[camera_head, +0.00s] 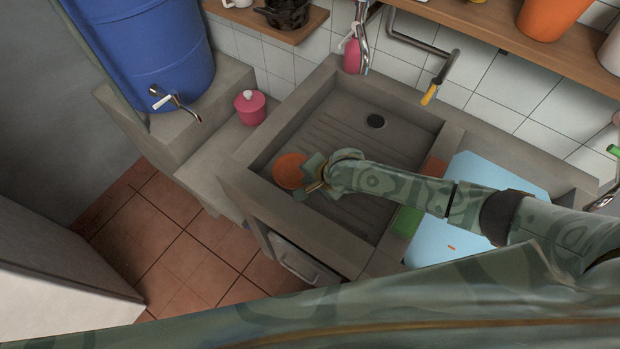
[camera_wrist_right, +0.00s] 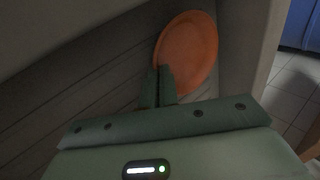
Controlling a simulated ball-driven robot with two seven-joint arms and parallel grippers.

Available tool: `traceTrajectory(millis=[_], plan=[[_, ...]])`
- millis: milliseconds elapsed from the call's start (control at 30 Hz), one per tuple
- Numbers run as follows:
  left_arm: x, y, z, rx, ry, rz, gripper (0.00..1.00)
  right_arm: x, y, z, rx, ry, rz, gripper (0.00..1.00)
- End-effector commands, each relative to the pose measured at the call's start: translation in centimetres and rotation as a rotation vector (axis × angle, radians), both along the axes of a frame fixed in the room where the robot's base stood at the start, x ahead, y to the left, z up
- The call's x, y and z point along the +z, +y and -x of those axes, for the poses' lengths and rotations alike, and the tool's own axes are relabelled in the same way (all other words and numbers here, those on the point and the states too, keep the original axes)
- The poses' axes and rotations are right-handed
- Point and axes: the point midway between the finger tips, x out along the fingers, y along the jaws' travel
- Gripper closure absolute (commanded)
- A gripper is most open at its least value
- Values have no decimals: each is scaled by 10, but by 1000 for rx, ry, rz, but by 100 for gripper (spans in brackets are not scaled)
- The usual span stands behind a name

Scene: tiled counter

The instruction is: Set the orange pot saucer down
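The orange pot saucer (camera_head: 288,170) is at the left end of the stone sink basin in the head view. My right gripper (camera_head: 314,178) is right beside it, reaching in from the right. In the right wrist view the saucer (camera_wrist_right: 190,48) is tilted, face showing. My right gripper's fingers (camera_wrist_right: 159,86) are close together at its lower left rim and appear shut on that rim. Whether the saucer touches the basin floor or wall cannot be told. My left gripper is not in view.
The sink basin (camera_head: 340,118) has a ribbed floor, a drain and raised stone walls. A light blue board (camera_head: 440,240) and a green sponge (camera_head: 406,221) lie to its right. A tap (camera_head: 362,40) hangs over the back.

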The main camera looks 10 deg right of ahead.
Motion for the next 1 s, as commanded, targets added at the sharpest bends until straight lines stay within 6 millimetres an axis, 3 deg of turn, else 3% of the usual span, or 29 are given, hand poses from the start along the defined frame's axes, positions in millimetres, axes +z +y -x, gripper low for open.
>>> traceTrajectory(millis=[367,800,1000], plan=[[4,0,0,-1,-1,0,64,7,-1,2,0,-1,-1,90],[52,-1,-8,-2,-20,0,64,89,-31,41,0,-1,-1,90],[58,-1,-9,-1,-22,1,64,103,-38,50,1,1,0,90]])
